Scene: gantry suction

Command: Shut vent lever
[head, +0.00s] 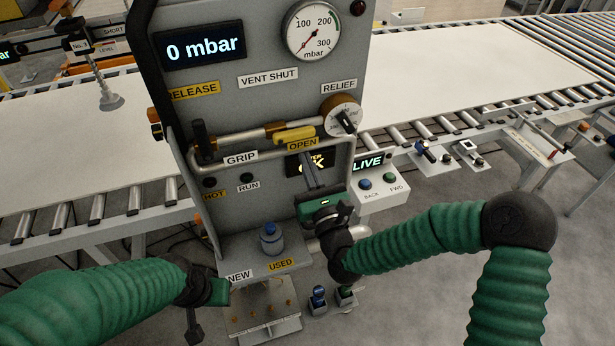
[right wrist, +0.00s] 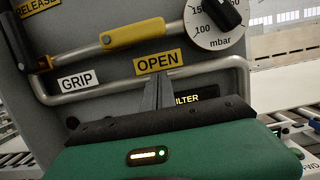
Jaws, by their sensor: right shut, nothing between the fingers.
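The vent lever (head: 294,135) has a yellow grip and lies nearly level along the pipe, just above the OPEN label (head: 302,144). The VENT SHUT label (head: 268,77) is higher on the grey panel. In the right wrist view the yellow lever grip (right wrist: 133,33) slants slightly up to the right, clear of my fingers. My right gripper (head: 308,164) is shut and empty, its fingertips just below the OPEN label; they show together in the wrist view (right wrist: 158,86). My left gripper (head: 205,300) is low at left, away from the lever; its jaws are unclear.
The relief knob (head: 343,117) is right of the lever. A pipe rail (right wrist: 95,96) runs under the lever, and a black handle (head: 199,135) stands at left. A blue-grey cup (head: 271,238) sits on the lower shelf. The display (head: 205,48) reads 0 mbar.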

